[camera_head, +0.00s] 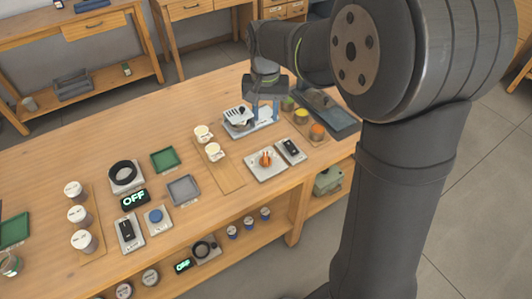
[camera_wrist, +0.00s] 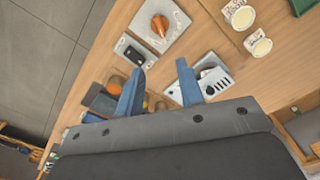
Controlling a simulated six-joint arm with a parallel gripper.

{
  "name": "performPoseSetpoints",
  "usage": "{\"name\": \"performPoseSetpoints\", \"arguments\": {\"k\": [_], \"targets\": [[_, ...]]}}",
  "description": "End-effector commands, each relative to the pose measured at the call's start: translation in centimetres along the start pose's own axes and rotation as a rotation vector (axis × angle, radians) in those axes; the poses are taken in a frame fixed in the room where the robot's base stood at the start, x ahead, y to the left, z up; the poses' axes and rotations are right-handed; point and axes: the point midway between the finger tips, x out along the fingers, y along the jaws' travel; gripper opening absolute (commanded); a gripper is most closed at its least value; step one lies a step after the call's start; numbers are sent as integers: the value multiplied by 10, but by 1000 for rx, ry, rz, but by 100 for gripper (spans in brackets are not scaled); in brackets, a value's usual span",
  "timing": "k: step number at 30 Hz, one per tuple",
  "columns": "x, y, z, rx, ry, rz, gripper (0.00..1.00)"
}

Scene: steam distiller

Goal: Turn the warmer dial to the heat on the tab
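An orange dial (camera_head: 266,159) sits on a square white plate (camera_head: 254,170) with small markings around it, near the table's right end. It also shows at the top of the wrist view (camera_wrist: 159,25). The markings are too small to read. My gripper (camera_head: 265,112) is over the table beyond the dial, apart from it, beside a white slotted unit (camera_head: 238,117). In the wrist view its two blue fingers (camera_wrist: 160,70) are spread with nothing held between them. I cannot make out which piece is the tab or read a heat on it.
A black switch (camera_head: 291,149) on a plate stands right beside the dial. Cups with green, yellow and orange (camera_head: 317,131) contents stand behind it, near a dark tray (camera_head: 335,117). Bare wood lies left of the dial's plate.

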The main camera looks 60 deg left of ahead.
Motion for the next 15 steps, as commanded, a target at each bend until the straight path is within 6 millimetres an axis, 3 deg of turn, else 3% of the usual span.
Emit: {"name": "performPoseSetpoints", "arguments": {"k": [8, 15], "targets": [[16, 0, 0, -86, -1, 0, 35], [62, 0, 1, -84, -5, 2, 35]]}}
